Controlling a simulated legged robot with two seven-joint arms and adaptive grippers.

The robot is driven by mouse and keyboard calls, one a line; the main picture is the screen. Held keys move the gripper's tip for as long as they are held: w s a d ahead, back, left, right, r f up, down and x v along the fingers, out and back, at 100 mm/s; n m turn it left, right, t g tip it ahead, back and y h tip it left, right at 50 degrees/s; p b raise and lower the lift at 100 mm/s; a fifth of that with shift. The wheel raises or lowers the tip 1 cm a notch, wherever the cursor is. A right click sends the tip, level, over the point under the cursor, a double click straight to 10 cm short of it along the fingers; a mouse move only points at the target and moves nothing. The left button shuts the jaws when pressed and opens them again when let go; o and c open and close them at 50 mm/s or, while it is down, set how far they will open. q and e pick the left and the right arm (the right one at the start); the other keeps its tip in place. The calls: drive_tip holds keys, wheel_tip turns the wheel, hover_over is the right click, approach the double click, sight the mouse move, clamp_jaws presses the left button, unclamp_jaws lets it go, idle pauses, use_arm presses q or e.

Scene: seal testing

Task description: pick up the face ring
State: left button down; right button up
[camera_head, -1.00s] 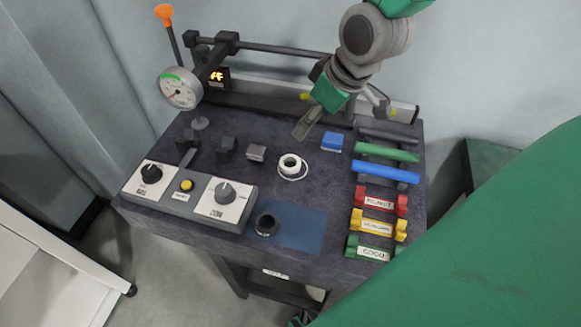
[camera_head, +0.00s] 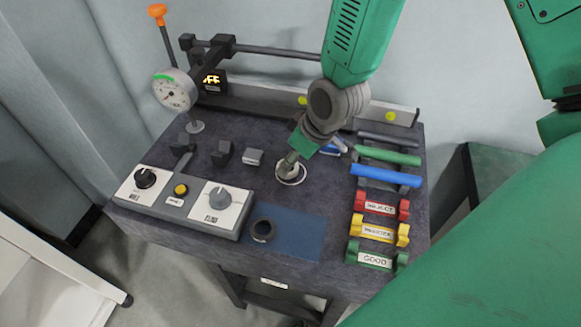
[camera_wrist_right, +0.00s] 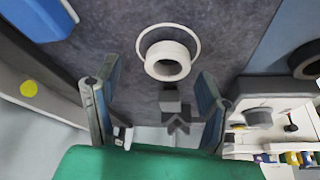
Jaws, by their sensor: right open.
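A thick white ring (camera_wrist_right: 167,61), which seems to be the face ring, sits within a thin white circle (camera_wrist_right: 143,45) on the dark bench top. My right gripper (camera_wrist_right: 157,78) is open, with its two blue-lined fingers apart and the ring ahead between their tips. No contact with the ring is visible. In the head view my right gripper (camera_head: 289,167) points down over the thin circle (camera_head: 291,182) and hides most of the ring. A black ring (camera_head: 263,230) lies on the blue mat (camera_head: 300,232). My left gripper is not in view.
A control box with knobs (camera_head: 185,200) and a dial gauge (camera_head: 175,92) stand at the left. Small dark blocks (camera_head: 222,153) and a grey block (camera_head: 253,158) are left of my gripper. Coloured bars (camera_head: 385,175) and labelled holders (camera_head: 378,232) line the right side.

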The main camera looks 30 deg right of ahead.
drive_tip(key=shift+w+a+f, duration=0.2)
drive_tip(key=shift+a+f, duration=0.1)
drive_tip(key=shift+f, duration=0.25)
drive_tip(key=shift+w+a+f, duration=0.2)
drive_tip(key=shift+a+f, duration=0.1)
drive_tip(key=shift+f, duration=0.25)
drive_tip(key=shift+w+a+f, duration=0.1)
drive_tip(key=shift+a, duration=0.2)
drive_tip(key=shift+d, duration=0.25)
drive_tip(key=c, duration=1.1)
drive_tip(key=shift+d, duration=0.2)
drive_tip(key=shift+c, duration=0.7)
